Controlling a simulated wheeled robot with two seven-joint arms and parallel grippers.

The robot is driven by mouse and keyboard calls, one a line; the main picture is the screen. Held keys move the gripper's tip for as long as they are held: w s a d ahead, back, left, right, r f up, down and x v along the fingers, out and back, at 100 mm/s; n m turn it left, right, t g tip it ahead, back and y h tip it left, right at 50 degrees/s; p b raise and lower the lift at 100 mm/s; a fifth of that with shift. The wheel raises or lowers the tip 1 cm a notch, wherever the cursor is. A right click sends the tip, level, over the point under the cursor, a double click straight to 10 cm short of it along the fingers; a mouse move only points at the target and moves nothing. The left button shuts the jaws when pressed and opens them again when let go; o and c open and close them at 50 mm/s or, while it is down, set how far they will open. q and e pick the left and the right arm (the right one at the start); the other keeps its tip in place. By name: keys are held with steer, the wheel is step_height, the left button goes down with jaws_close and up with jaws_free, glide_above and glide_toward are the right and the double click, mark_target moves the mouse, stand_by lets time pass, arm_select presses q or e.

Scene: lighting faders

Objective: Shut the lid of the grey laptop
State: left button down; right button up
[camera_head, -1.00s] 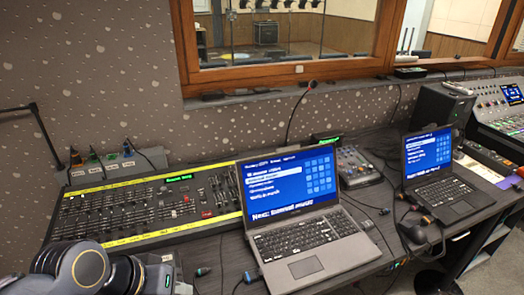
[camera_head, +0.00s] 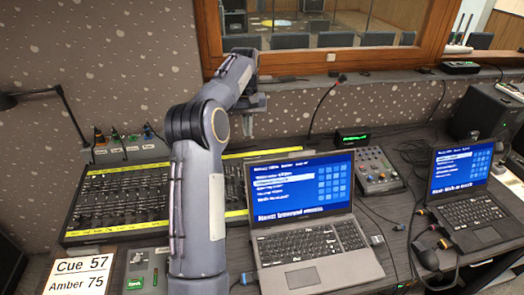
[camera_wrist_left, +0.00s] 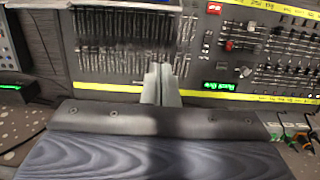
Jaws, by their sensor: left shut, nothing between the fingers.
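The grey laptop (camera_head: 346,272) stands on the desk in the middle of the head view. Its lid (camera_head: 300,190) is up, with a lit blue screen facing me. My left arm rises in front of the lighting console, just left of the laptop. My left gripper (camera_head: 252,103) is above the console's back edge, behind and left of the lid and apart from it. In the left wrist view its fingers (camera_wrist_left: 162,84) are together and empty, over the console's faders. The laptop does not show clearly in that view. My right gripper is not in view.
The fader console (camera_head: 112,201) lies left of the laptop, partly hidden by my arm. A small mixer (camera_head: 377,170) stands behind right. A black laptop (camera_head: 470,212) is open at the right. A cue sign (camera_head: 82,271) shows front left. Cables lie between the laptops.

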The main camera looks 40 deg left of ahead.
arm_select(q)
steer(key=s+d+f+p, duration=0.1)
steer(key=s+d+f, duration=0.2)
steer(key=f, duration=0.4)
steer(key=shift+d+f, duration=0.15)
steer(key=shift+f, duration=0.25)
steer(key=shift+d, duration=0.1)
